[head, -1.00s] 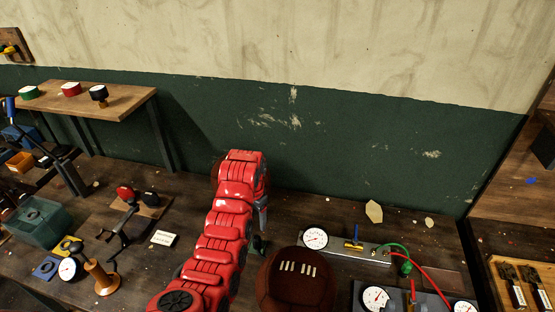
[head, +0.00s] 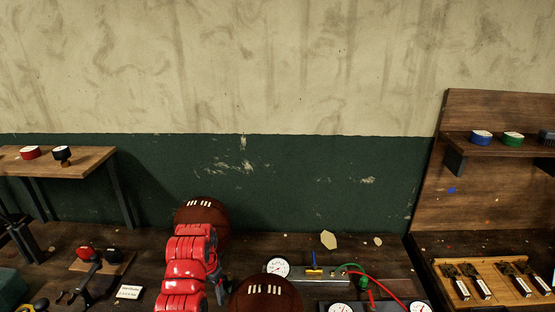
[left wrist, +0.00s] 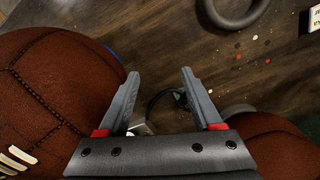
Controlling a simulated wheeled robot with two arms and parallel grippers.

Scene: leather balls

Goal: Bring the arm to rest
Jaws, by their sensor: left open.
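My left arm comes up from the bottom of the head view, with the grey fingers of my left gripper (head: 218,286) at its right side, between two brown leather balls. The far ball (head: 203,213) has white laces and is partly hidden behind my red arm. The near ball (head: 266,297) is cut by the bottom edge. In the left wrist view the gripper (left wrist: 160,76) is open, with nothing between its fingers. One ball (left wrist: 50,95) is large on the left there; another (left wrist: 285,148) is at the lower right. My right gripper is not in view.
A wooden tray (head: 485,287) of tools is at the far right. Shelves with tape rolls stand left (head: 70,165) and right (head: 510,147). A dark ring (left wrist: 235,12) lies on the bench.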

